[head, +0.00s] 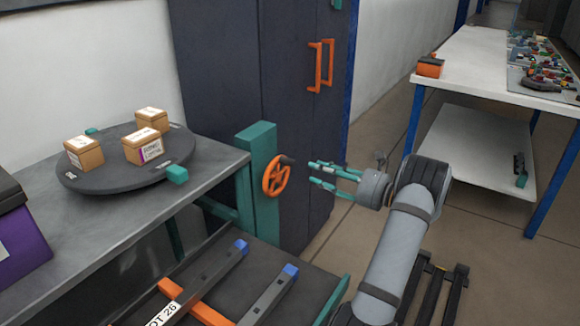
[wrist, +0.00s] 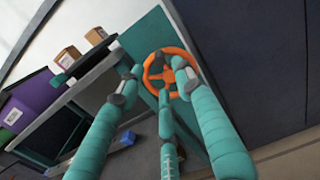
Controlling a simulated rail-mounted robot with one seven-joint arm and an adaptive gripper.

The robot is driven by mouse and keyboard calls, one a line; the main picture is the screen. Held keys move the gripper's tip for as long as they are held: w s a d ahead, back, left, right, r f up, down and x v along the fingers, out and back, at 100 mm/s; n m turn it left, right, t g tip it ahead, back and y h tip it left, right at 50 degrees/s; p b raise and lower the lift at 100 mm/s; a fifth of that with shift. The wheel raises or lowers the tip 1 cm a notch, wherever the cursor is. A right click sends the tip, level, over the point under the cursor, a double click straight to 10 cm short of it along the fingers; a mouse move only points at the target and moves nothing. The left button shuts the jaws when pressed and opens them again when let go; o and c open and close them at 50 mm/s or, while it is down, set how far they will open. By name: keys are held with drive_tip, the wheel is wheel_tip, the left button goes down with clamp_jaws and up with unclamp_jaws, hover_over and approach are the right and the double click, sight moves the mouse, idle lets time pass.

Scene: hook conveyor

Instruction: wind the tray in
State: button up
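An orange handwheel (head: 276,176) with a dark knob on its rim is mounted on a teal post (head: 262,200) at the table's right end. My gripper (head: 316,175) is just right of the wheel, its teal fingers pointing at it with a small gap. The fingers are spread and hold nothing. The wrist view shows the wheel (wrist: 160,72) beyond the fingertips (wrist: 156,72), partly covered by them. A dark tray-like bed (head: 205,268) lies low below the wheel, with blue-ended bars and an orange bar on it; its near end is cut off.
A grey table (head: 110,218) carries a dark round turntable (head: 100,180) with three small cartons. A purple box (head: 20,240) is at the left edge. A dark cabinet (head: 285,80) stands behind the wheel. A white workbench (head: 470,65) is at right, with open floor before it.

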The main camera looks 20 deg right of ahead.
sight(295, 164)
drive_tip(key=x, duration=0.9)
drive_tip(key=shift+w+a, duration=0.15)
drive_tip(key=shift+a, duration=0.1)
drive_tip(key=c, duration=0.4)
clamp_jaws()
